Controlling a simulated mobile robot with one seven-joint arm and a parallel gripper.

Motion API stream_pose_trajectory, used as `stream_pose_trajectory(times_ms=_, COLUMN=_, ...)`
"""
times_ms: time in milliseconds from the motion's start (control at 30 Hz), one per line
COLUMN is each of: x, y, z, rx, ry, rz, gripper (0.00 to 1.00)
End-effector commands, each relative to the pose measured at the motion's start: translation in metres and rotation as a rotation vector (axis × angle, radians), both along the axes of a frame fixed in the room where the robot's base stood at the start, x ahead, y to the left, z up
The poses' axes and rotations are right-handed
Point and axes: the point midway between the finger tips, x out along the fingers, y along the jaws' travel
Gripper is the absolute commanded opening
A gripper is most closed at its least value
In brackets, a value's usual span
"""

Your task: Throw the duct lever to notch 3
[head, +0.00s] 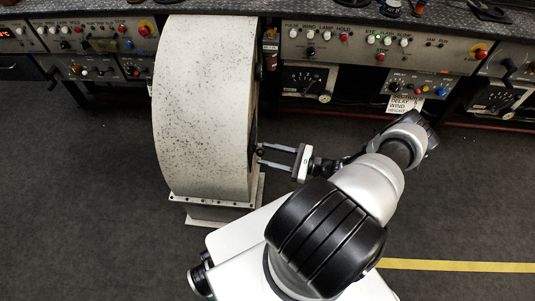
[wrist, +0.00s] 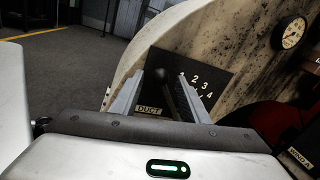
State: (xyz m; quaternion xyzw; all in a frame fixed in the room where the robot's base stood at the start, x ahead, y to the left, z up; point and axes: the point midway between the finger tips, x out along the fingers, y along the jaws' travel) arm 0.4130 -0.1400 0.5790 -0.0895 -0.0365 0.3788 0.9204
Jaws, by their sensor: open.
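The duct lever (wrist: 164,84) appears as a dark, dim shape between my gripper's fingers in the wrist view, over a black plate (wrist: 222,77). The plate has a "DUCT" label (wrist: 149,109) at lower left and white numerals 2, 3 and 4 (wrist: 202,87) at right. Which notch the lever sits in is too dark to tell. My gripper (head: 261,154) is open at the right face of the white drum housing (head: 205,110). In the wrist view its fingers (wrist: 168,76) reach toward the plate, one on each side of the dark shape. Contact cannot be made out.
A round dial (wrist: 292,32) is on the housing at upper right, with a red curved part (wrist: 262,117) below it. Control panels (head: 375,45) with knobs and buttons line the back. The grey floor (head: 80,200) is clear at left.

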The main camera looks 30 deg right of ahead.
Motion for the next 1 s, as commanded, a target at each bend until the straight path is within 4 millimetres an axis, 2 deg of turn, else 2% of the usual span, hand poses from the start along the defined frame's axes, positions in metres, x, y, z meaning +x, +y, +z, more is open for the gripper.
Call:
stream_pose_trajectory(times_ms=333, x=0.0034, y=0.0038, z=0.0000, rx=0.001, ry=-0.001, rz=0.000, gripper=0.41)
stream_pose_trajectory(times_ms=600, x=0.0030, y=0.0036, z=0.0000, rx=0.000, ry=0.000, rz=0.001, gripper=0.00)
stream_pose_trajectory(times_ms=1000, x=0.0054, y=0.0016, z=0.0027, rx=0.024, ry=0.036, rz=0.002, gripper=0.00)
